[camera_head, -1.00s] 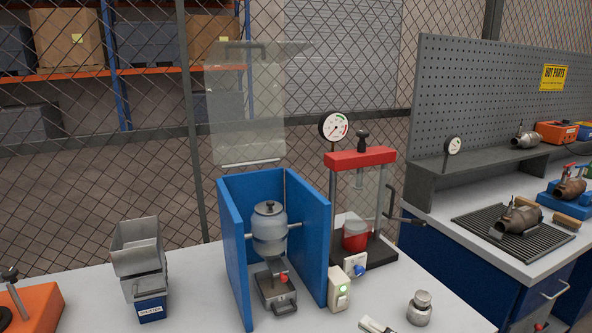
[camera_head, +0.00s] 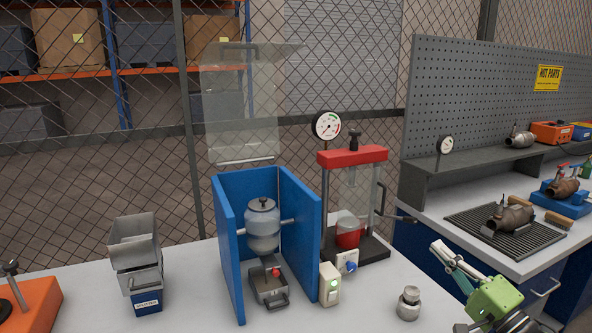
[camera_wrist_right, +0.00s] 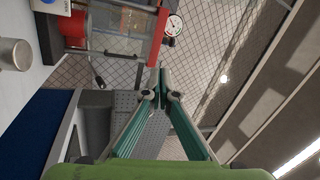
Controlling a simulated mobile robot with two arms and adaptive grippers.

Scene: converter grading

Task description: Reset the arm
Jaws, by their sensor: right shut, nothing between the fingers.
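My right gripper (camera_head: 437,246) comes in at the lower right of the head view, green with grey-green fingers. Its fingers are shut with nothing between them, and it is apart from everything on the bench. In the right wrist view the closed fingertips (camera_wrist_right: 163,72) point out over the scene, with the view turned on its side. My left gripper is not in view.
The white bench (camera_head: 195,285) holds a blue-walled machine (camera_head: 230,235), a red-topped press (camera_head: 352,157), a metal hopper (camera_head: 135,250) and a small metal weight (camera_head: 409,303). A second bench with a grate (camera_head: 470,222) and a pegboard (camera_head: 480,90) stands at right.

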